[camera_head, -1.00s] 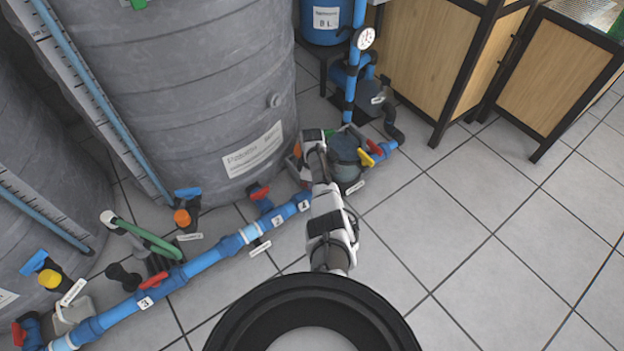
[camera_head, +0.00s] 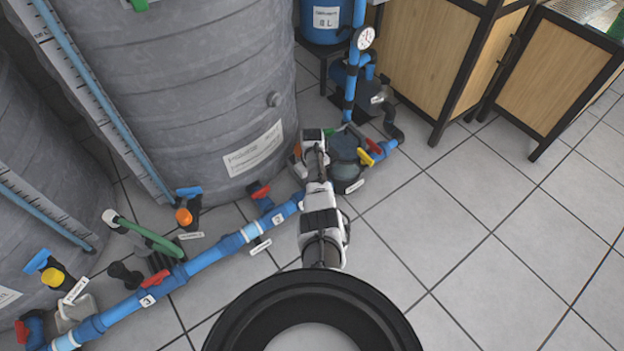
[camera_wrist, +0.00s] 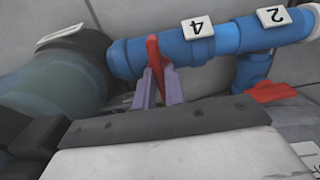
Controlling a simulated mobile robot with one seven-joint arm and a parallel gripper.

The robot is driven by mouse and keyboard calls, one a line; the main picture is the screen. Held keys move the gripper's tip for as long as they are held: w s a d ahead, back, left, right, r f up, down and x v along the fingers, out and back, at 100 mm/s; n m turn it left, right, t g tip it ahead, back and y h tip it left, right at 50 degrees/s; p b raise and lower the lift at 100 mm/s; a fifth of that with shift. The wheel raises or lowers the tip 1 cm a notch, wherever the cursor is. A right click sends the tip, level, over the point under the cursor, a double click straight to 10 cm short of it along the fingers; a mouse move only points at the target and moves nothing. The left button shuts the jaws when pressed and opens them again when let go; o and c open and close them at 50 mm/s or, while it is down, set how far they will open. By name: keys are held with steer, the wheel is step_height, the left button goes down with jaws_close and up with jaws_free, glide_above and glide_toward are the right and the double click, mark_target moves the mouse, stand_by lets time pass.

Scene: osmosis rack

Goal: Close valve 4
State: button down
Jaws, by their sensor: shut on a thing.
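The tag marked 4 (camera_wrist: 197,44) is on the blue pipe (camera_wrist: 228,37) in the wrist view. Beside it is the red handle of valve 4 (camera_wrist: 153,55), standing across the pipe's end. My gripper (camera_wrist: 160,84) is shut on this red handle, with a pale purple finger on each side of it. In the head view my gripper (camera_head: 312,150) reaches down by the pump at the right end of the blue pipe. There my own arm hides the handle and tag 4.
A tag marked 2 (camera_wrist: 270,16) and another red handle (camera_wrist: 270,92) are close by on the right in the wrist view. The grey tank (camera_head: 190,70) stands left of my arm. A grey-blue pump (camera_head: 345,160) is just right of it. Tiled floor (camera_head: 480,250) is clear at right.

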stand_by(0.5)
steer(key=c, duration=1.5)
jaws_free()
steer(key=shift+o, duration=0.2)
step_height(320, 180, up, 14)
steer(key=p, duration=0.6)
steer(key=shift+f, duration=0.1)
